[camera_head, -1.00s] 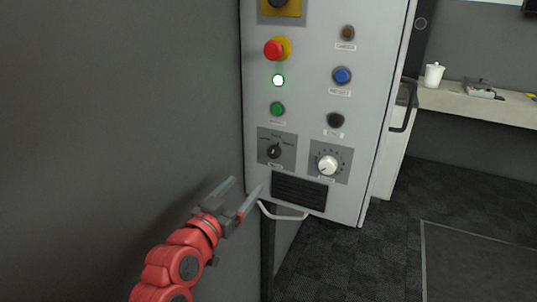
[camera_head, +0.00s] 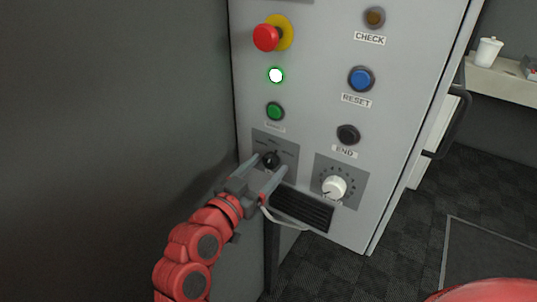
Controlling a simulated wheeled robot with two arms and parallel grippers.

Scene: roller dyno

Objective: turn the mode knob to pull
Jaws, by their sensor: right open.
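The mode knob (camera_head: 270,160) is a small black rotary knob on a grey square plate, low on the left of the light grey control cabinet (camera_head: 315,110). The small labels around it are too blurred to read, so its setting cannot be told. My right gripper (camera_head: 267,167) is open, with its two fingertips at the knob's plate, one on each side of the knob. Whether the fingers touch the knob cannot be told. The lower part of the plate is partly covered by the gripper. My left gripper is not in view.
A white dial (camera_head: 334,187) sits right of the knob, above a black vent (camera_head: 302,209). A green button (camera_head: 275,112), a red emergency stop (camera_head: 267,37) and a blue reset button (camera_head: 361,79) are higher up. A dark wall (camera_head: 120,130) stands close on the left.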

